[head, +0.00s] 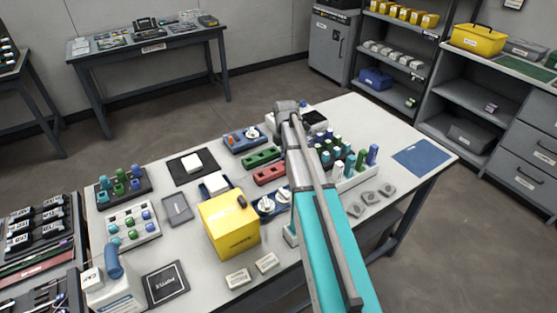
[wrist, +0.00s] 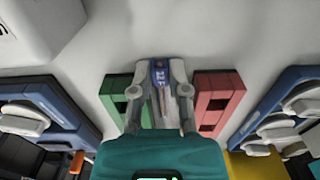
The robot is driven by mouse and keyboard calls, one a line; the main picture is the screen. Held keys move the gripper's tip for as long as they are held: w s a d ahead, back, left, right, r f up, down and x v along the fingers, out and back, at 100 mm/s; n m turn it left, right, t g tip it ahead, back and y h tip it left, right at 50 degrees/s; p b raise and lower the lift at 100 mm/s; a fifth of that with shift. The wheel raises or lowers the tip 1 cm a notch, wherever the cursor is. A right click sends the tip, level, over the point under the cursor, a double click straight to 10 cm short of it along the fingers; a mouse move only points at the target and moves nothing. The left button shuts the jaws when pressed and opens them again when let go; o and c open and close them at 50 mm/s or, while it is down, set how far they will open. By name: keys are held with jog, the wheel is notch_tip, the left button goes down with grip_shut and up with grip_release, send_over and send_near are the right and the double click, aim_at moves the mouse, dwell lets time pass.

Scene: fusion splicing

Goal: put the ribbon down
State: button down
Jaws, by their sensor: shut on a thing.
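The ribbon (wrist: 159,74), with a blue end marked 12F, shows in the wrist view between the two fingers of my gripper (wrist: 160,92). My gripper is shut on it, and the ribbon's narrow part runs back between the fingers. The gripper hangs over the bench, between a green holder (wrist: 117,97) on the left and a red holder (wrist: 216,100) on the right. I cannot tell whether the ribbon touches the bench. In the head view my arm hides the gripper and the ribbon.
In the head view the green holder (head: 262,157) and red holder (head: 270,174) lie on the white bench (head: 340,228). Blue units with white spools (head: 244,138) flank them. A yellow box (head: 230,222) stands in front, and a rack of colored bottles (head: 346,165) stands right.

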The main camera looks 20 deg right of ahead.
jog(key=shift+r, duration=0.15)
notch_tip(320, 180, up, 2)
jog(key=shift+r+p, duration=0.1)
jog(key=shift+p, duration=1.15)
jog(key=s+d+r+p, duration=0.2)
jog(key=s+r+p, duration=0.8)
jog(key=s, duration=0.3)
jog(key=shift+s+d+r, duration=0.25)
jog(key=shift+s+d, duration=0.1)
jog(key=shift+s, duration=0.05)
jog(key=shift+r+p, duration=0.1)
jog(key=shift+p, duration=0.3)
dwell(1.3)
dwell(0.4)
